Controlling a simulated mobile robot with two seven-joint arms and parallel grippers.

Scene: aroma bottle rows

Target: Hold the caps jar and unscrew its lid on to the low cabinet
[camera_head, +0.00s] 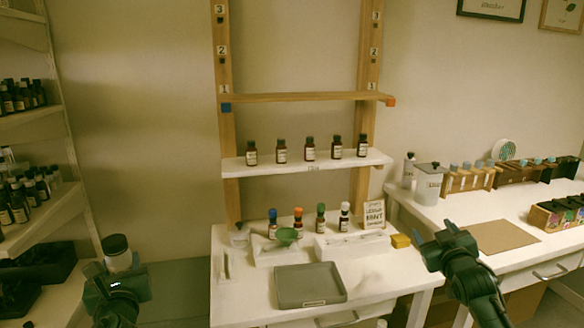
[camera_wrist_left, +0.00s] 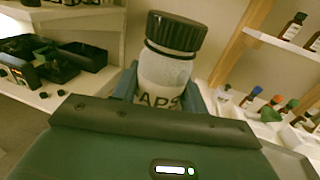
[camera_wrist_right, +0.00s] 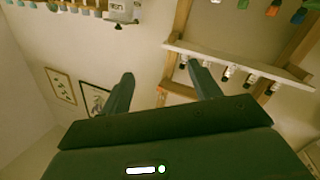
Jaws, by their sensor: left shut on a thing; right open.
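The caps jar (camera_head: 119,258) is a pale jar with a dark ribbed lid (camera_wrist_left: 176,32) and dark lettering on its side. My left gripper (camera_head: 118,272) is shut on the jar's body and holds it upright at the lower left of the head view. In the left wrist view the jar (camera_wrist_left: 165,75) stands between the fingers, and the lid sits on top of it. My right gripper (camera_head: 447,240) is open and empty, raised in front of the right counter. Its two spread fingers show in the right wrist view (camera_wrist_right: 162,90). I cannot tell which surface is the low cabinet.
The white bench (camera_head: 235,300) in the middle holds a grey tray (camera_head: 310,285), several dropper bottles and a yellow block (camera_head: 400,241). A shelf (camera_head: 290,164) above carries several brown bottles. The right counter (camera_head: 440,209) holds a grey canister (camera_head: 428,184) and wooden racks. Bottle shelves (camera_head: 50,203) stand at left.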

